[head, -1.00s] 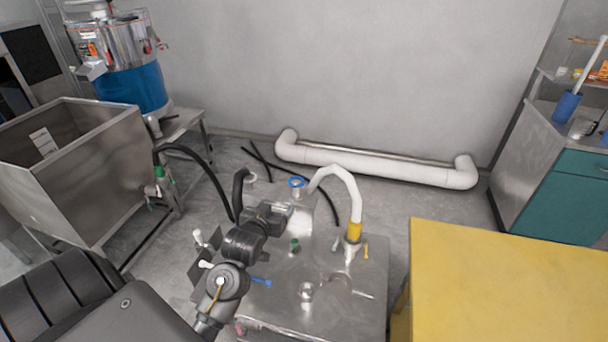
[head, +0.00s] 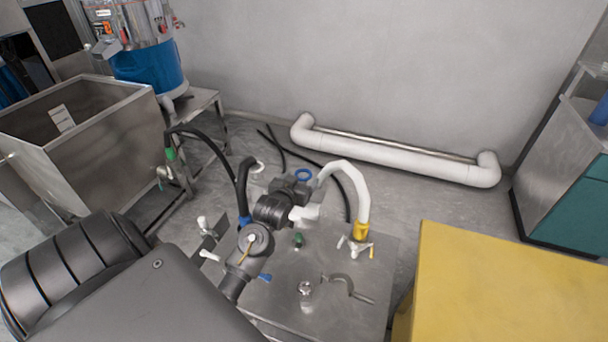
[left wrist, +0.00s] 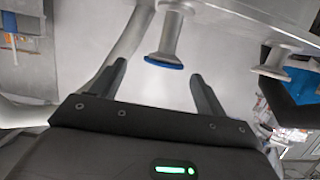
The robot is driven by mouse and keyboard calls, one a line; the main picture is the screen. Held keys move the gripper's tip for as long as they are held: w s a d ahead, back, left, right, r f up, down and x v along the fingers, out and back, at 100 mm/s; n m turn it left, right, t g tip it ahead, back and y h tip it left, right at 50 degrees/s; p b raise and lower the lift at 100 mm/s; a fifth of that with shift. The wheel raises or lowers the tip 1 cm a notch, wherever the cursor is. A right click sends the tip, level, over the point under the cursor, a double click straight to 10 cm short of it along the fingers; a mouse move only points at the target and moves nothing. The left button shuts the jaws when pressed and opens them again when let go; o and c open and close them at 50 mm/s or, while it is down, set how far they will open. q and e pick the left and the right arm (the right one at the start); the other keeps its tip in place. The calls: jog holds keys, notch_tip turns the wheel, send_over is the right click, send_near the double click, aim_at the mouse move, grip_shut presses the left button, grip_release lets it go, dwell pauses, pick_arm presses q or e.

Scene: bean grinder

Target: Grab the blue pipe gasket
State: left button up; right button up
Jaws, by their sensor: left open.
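The blue pipe gasket (head: 303,174) is a small blue ring at the top of a pipe on the metal machine. In the left wrist view the gasket (left wrist: 164,62) is a thin blue rim on the end of a flanged metal pipe stub. My left gripper (left wrist: 158,76) is open, with one dark finger on each side of the gasket's line; I see no contact. In the head view my left gripper (head: 297,186) is just below and beside the gasket, its fingers largely hidden by the wrist. My right gripper is not in view.
A white hose (head: 350,180) with a yellow end (head: 360,231) curves up right of the gasket. A black hose (head: 241,190) rises on the left. The metal machine top (head: 325,270) carries several fittings. A yellow table (head: 510,285) stands at the right.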

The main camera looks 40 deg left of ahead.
aim_at(303, 175)
pick_arm(q)
jog(key=shift+a+p+x, duration=0.15)
jog(key=shift+p+x, duration=0.1)
jog(key=shift+x, duration=1)
jog(key=shift+a+p+x, duration=0.1)
jog(key=shift+p+x, duration=0.1)
jog(key=shift+x, duration=1.1)
jog(key=shift+s+f, duration=0.15)
jog(key=shift+s, duration=0.05)
jog(key=c, duration=1)
jog(key=shift+r, duration=0.65)
jog(key=s+d+r, duration=0.1)
jog(key=s+r, duration=0.3)
jog(key=s+d+r+b, duration=0.1)
jog(key=s+d+r, duration=0.1)
jog(key=s+r, duration=0.2)
jog(key=s+d+r, duration=0.2)
jog(key=s+r, duration=0.1)
jog(key=s, duration=0.2)
jog(key=shift+r, duration=0.4)
